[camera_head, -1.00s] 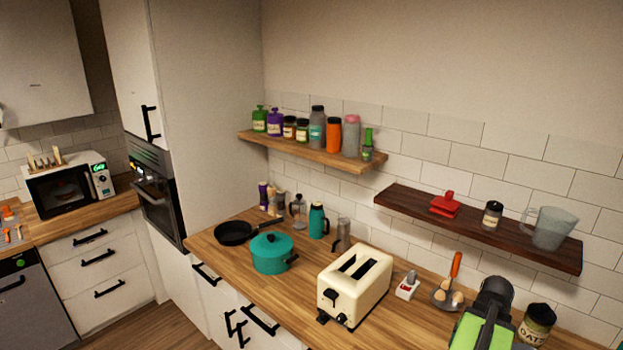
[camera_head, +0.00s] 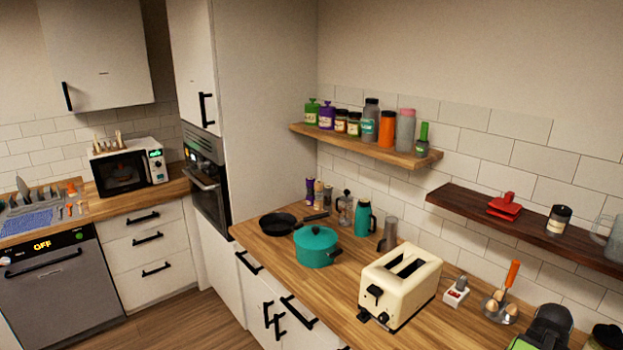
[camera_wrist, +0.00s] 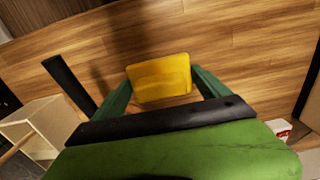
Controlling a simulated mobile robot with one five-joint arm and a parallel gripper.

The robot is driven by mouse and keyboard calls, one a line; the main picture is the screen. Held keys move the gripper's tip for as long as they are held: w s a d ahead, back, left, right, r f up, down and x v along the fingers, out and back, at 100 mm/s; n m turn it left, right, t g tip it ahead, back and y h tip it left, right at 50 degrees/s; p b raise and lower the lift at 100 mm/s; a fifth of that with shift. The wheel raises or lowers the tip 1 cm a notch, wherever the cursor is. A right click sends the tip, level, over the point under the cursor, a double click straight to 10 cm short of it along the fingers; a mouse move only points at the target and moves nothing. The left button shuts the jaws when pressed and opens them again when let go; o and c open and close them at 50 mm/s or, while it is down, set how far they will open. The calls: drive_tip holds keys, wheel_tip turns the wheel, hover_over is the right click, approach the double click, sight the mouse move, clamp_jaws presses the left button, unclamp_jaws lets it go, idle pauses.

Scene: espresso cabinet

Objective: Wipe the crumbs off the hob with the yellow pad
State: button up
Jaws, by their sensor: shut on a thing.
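In the wrist view my gripper (camera_wrist: 161,88) is shut on the yellow pad (camera_wrist: 160,78), which sits between its two green fingers. The hob and the crumbs are not in either current view. In the head view part of my arm shows at the bottom right, and the pad is not visible there.
A wooden counter holds a cream toaster (camera_head: 402,285), a teal pot (camera_head: 317,246) and a black pan (camera_head: 279,223). Two wall shelves carry jars. A microwave (camera_head: 126,168) and a dishwasher (camera_head: 52,285) stand at left. Floor (camera_head: 190,322) shows clear at lower left.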

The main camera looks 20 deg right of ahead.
wheel_tip(320, 180, up, 10)
drive_tip(key=p, duration=0.8)
drive_tip(key=shift+f, duration=0.1)
wheel_tip(320, 180, down, 15)
drive_tip(key=b, duration=1.5)
wheel_tip(320, 180, up, 15)
drive_tip(key=p, duration=1.5)
wheel_tip(320, 180, down, 15)
drive_tip(key=b, duration=1.5)
drive_tip(key=shift+r, duration=0.2)
